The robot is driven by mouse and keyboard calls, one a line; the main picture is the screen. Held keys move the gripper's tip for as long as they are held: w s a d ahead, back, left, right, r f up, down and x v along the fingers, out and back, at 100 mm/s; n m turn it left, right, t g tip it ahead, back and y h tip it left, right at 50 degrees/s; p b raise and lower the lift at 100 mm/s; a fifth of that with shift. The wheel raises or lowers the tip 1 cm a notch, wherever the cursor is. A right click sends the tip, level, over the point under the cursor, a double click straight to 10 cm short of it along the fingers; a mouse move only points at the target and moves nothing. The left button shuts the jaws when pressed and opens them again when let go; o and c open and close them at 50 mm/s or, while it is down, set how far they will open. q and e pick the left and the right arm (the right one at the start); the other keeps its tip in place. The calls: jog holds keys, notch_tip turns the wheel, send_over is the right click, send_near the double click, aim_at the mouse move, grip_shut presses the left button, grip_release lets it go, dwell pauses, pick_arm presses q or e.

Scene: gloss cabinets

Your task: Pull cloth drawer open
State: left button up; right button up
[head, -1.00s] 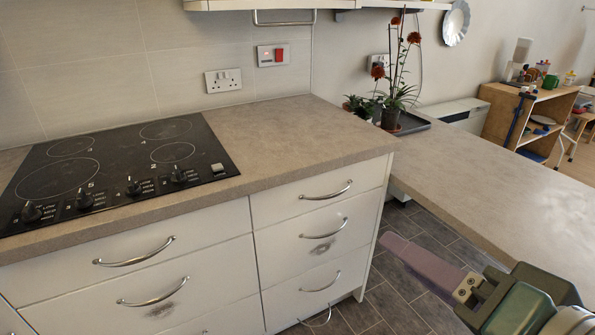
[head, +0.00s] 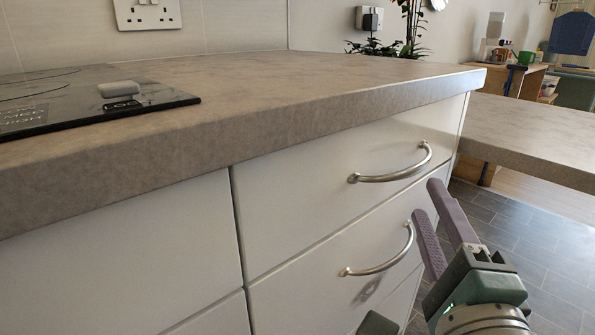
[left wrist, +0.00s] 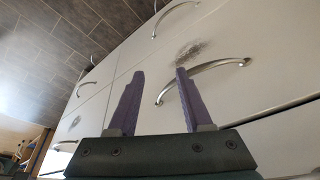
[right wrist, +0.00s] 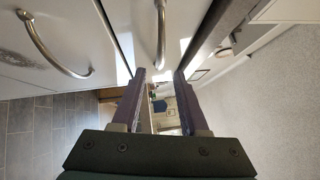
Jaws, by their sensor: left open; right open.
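The white drawer fronts are shut, and nothing marks which one holds cloth. The top drawer (head: 300,215) has a curved metal handle (head: 392,172). The drawer below it (head: 290,300) has a similar handle (head: 385,262). My right gripper (head: 430,197) is open and empty, just right of these handles in the head view. In the right wrist view a handle (right wrist: 161,35) lies ahead of its fingertips, with a gap between them. My left gripper (left wrist: 157,71) is open in the left wrist view. A handle (left wrist: 205,70) shows behind its fingers; contact cannot be told.
The worktop edge (head: 250,140) juts out above the drawers. The black hob (head: 70,110) is at left. Another counter (head: 540,130) stands at right, with grey tiled floor (head: 520,225) below it.

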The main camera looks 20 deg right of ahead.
aim_at(416, 163)
jog(key=x, duration=0.6)
jog(key=b+x, duration=0.1)
jog(key=x, duration=0.2)
jog(key=shift+d, duration=0.3)
grip_shut()
dwell(1.1)
